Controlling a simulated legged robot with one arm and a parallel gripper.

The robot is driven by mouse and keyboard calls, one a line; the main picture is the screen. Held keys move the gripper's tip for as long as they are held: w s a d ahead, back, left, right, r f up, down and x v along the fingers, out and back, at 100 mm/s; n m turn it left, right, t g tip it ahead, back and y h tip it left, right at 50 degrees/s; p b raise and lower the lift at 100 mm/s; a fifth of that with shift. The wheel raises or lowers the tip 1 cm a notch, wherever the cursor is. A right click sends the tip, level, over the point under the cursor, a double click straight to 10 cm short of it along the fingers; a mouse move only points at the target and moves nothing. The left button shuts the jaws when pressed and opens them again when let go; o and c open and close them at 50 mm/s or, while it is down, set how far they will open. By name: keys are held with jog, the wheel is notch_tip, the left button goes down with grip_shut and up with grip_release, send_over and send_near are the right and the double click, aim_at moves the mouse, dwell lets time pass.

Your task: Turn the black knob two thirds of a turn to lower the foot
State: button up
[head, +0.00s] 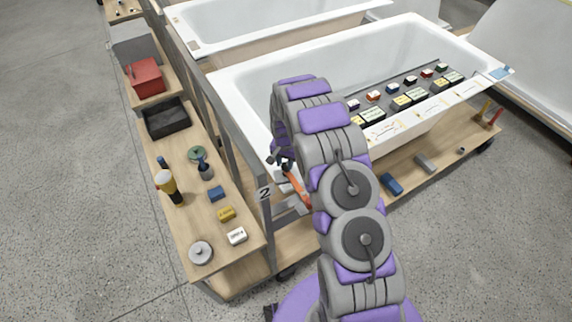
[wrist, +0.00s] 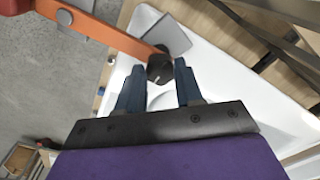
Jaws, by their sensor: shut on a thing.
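The black knob (wrist: 159,69) sits at the end of an orange bar (wrist: 95,33) in the wrist view, with a pale mark on its face. My gripper (wrist: 159,75) has its two dark blue fingers on either side of the knob and is shut on it. A flat grey plate (wrist: 166,34), perhaps the foot, shows just beyond the knob. In the head view the orange bar (head: 297,188) shows beside the tub frame, left of my arm. The knob is too small and too hidden by my arm to make out there.
The white bathtub (head: 240,88) stands on a wooden frame with a grey post (head: 265,215) marked 2. A wooden bench (head: 185,225) at left holds tools, a black tray (head: 166,118) and a red box (head: 147,76). Open grey floor lies further left.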

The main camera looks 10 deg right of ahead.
jog(key=f+m, duration=0.1)
jog(key=m, duration=0.1)
jog(key=s+f+m, duration=0.1)
jog(key=m+b, duration=0.1)
jog(key=m, duration=0.1)
jog(key=shift+s+f+m, duration=0.25)
jog(key=shift+f+m, duration=0.05)
jog(key=shift+f, duration=0.1)
grip_shut()
jog(key=m+b, duration=0.1)
jog(key=m, duration=0.3)
jog(key=shift+m, duration=0.4)
jog(key=shift+r, duration=0.1)
dwell(0.7)
jog(key=o, duration=0.7)
grip_release()
jog(key=shift+r, duration=0.1)
jog(key=shift+w+r+g, duration=0.3)
jog(key=shift+r, duration=0.25)
jog(key=o, duration=0.4)
jog(key=r, duration=0.1)
jog(key=w+r, duration=0.1)
jog(key=r, duration=0.3)
jog(key=shift+w+r, duration=0.1)
jog(key=shift+w, duration=0.15)
notch_tip(320, 180, up, 13)
jog(key=p, duration=0.2)
send_over(286, 175)
jog(key=w, duration=0.1)
jog(key=shift+w+r, duration=0.15)
